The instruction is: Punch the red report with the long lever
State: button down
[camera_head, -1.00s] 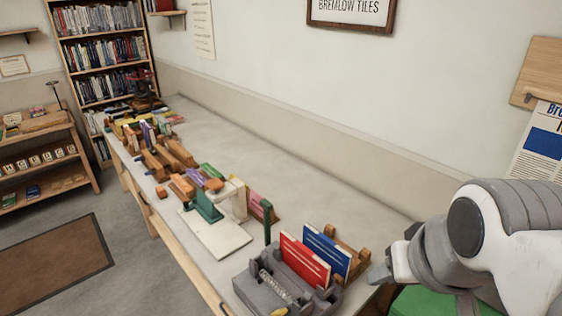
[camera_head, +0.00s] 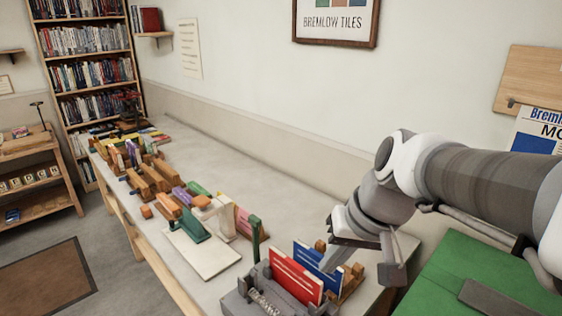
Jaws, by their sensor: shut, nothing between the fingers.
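The red report (camera_head: 294,276) stands upright in the grey punch device (camera_head: 238,301) at the front of the bench. A coiled spring (camera_head: 262,300) shows on that device. A dark green upright lever (camera_head: 255,241) rises at its back left. A blue report (camera_head: 316,266) stands just behind the red one, against a wooden holder (camera_head: 352,280). The near part of the punch device is cut off by the frame.
A white board with a green stand (camera_head: 208,258) lies farther left. Several wooden blocks and coloured pieces (camera_head: 155,180) line the bench's front edge. The back strip of the bench (camera_head: 240,170) is clear. A green surface (camera_head: 455,275) lies at the right, below my arm.

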jog(key=w+a+f+m+y+b, duration=0.1)
jog(key=w+a+f+y+b, duration=0.25)
jog(key=w+f, duration=0.4)
jog(key=w+a+f+y+b, duration=0.2)
jog(key=w+a+f+y, duration=0.25)
jog(key=w, duration=0.65)
jog(key=w+d+f+m+t+y+b, duration=0.1)
jog(key=w+d+f+m+t, duration=0.1)
jog(key=w, duration=0.3)
jog(key=w+d+f+m+t+y+b, duration=0.1)
jog(key=w+d+f+t+y+b, duration=0.1)
jog(key=w, duration=0.3)
jog(key=w+d+f+m+t+y+b, duration=0.1)
jog(key=w+d+f+m+t, duration=0.1)
jog(key=w+f, duration=0.2)
jog(key=shift+w+d+f+m, duration=0.1)
jog(key=shift+w+d+m, duration=0.2)
jog(key=shift+w, duration=0.3)
jog(key=w+a, duration=0.2)
jog(key=a, duration=0.9)
jog(key=shift+w+a, duration=0.15)
jog(key=shift+a, duration=0.1)
